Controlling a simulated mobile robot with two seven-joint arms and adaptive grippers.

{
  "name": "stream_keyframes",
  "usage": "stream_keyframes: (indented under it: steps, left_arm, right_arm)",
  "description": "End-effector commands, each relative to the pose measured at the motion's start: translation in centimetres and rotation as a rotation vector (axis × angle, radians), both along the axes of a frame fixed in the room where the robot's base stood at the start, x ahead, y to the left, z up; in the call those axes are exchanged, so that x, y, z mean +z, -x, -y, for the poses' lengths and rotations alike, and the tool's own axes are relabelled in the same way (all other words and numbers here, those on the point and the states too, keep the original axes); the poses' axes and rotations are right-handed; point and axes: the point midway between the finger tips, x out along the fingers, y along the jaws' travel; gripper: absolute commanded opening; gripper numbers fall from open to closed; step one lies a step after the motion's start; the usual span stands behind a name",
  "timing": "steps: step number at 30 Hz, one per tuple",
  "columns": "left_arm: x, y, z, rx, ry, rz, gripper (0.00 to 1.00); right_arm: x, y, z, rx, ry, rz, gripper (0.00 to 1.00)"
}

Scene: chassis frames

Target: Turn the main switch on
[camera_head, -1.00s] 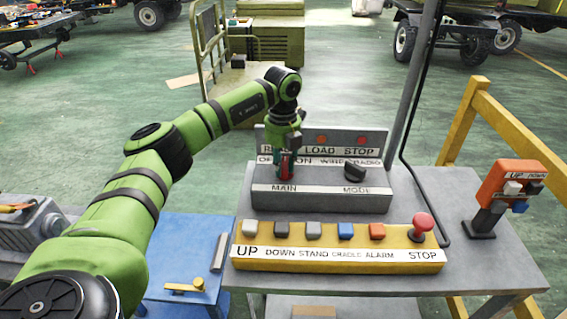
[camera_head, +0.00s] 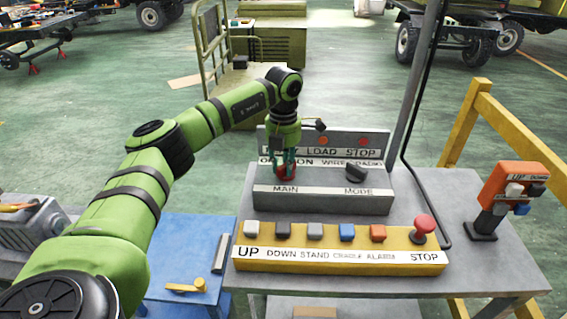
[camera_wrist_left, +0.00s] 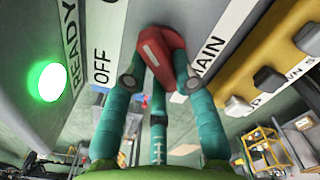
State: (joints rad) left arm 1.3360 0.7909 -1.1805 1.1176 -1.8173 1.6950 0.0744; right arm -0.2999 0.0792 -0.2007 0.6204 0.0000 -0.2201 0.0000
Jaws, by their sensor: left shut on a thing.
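The main switch is a red knob (camera_head: 287,173) above the MAIN label on the grey control box (camera_head: 322,199). My left gripper (camera_head: 284,163) comes down on it from above and is shut on it. In the left wrist view, the teal fingers (camera_wrist_left: 159,83) sit around the red knob (camera_wrist_left: 160,52), which has a pale line on it. The OFF label (camera_wrist_left: 103,60) and MAIN label (camera_wrist_left: 207,53) show on either side. A green READY lamp (camera_wrist_left: 47,82) is lit. The ON label is partly hidden in the head view. My right gripper is not in view.
A black MODE knob (camera_head: 357,173) stands to the right on the same box. In front is a yellow button panel (camera_head: 340,263) with a red stop button (camera_head: 424,224). An orange UP/DOWN pendant (camera_head: 513,188) stands at the right. A pole rises behind the table.

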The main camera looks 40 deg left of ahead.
Motion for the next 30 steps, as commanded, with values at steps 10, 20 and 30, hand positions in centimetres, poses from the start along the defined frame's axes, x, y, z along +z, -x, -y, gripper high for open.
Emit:
stream_keyframes:
  steps: [10, 20, 30]
  left_arm:
    - [0.08, -0.07, -0.05, -0.048, -0.001, 0.002, 0.0]
    - [0.09, -0.08, -0.02, -0.05, -0.001, 0.002, 0.39]
    - [0.06, -0.06, -0.02, -0.047, 0.0, 0.001, 0.52]
  right_arm:
    - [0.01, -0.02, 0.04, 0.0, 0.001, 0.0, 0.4]
    - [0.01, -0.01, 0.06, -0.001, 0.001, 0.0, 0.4]
    - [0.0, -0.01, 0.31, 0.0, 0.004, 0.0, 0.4]
